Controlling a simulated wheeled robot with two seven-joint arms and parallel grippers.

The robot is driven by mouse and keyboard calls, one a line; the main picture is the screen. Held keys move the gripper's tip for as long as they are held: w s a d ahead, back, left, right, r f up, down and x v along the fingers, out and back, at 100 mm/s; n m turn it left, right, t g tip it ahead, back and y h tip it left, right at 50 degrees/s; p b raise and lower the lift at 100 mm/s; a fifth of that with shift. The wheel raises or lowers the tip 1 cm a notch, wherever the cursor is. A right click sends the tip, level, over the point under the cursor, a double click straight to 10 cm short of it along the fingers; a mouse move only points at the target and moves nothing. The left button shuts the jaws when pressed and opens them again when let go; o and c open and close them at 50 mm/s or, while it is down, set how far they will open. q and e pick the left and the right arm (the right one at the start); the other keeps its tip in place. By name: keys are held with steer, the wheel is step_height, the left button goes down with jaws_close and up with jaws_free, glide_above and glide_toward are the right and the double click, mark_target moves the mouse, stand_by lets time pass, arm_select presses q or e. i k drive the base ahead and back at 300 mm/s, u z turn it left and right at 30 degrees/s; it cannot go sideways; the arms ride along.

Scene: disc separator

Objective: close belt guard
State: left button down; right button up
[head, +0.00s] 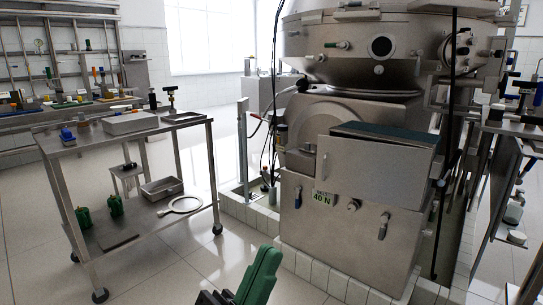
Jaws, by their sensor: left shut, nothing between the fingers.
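The belt guard (375,172) is a grey metal box-like cover on the front of the large steel separator (350,235). It stands out from the machine body, and its dark upper side shows. Two dark-handled latches, a left one (298,197) and a right one (384,226), are on the lower front panel. My left gripper (259,277), green and black, is at the bottom edge, in front of and below the guard, apart from it. It is shut and empty. My right gripper is not seen.
A steel cart (135,133) with trays, green items and a coiled ring stands at the left. A tiled curb (305,268) runs around the machine base. A rack with tools (515,125) is at the right edge. The floor between cart and machine is clear.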

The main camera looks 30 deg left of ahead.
mark_target(391, 175)
steer(key=u, duration=0.3)
steer(key=i, duration=1.3)
steer(key=z, duration=0.6)
